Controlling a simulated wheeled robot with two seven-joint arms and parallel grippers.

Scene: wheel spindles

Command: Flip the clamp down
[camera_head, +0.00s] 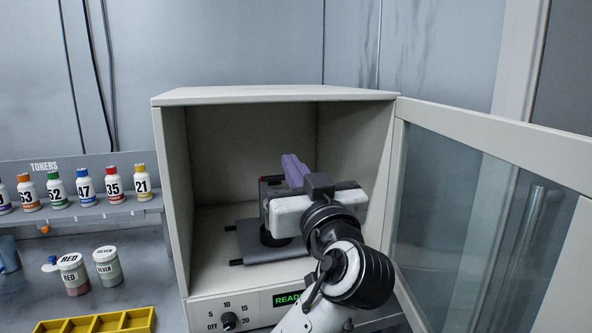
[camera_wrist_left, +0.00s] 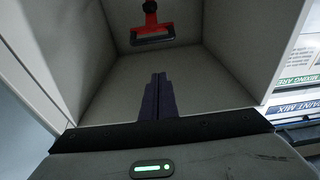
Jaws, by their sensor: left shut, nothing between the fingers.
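My left gripper (camera_head: 290,158) reaches into the open cabinet from the lower right. Its purple fingers are shut together and empty, and they also show in the left wrist view (camera_wrist_left: 158,77). A red and black piece that appears to be the clamp (camera_wrist_left: 152,34) is ahead of the fingertips in the wrist view, apart from them in the picture. In the head view a small dark and red part (camera_head: 268,182) shows just left of my gripper; the rest is hidden behind it. My right gripper is not in view.
The cabinet (camera_head: 218,140) has walls close on both sides of my gripper. Its glass door (camera_head: 480,220) stands open to the right. A knob (camera_head: 228,321) and a green display (camera_head: 288,299) are on its front. Toner bottles, jars and a yellow tray (camera_head: 95,322) are at left.

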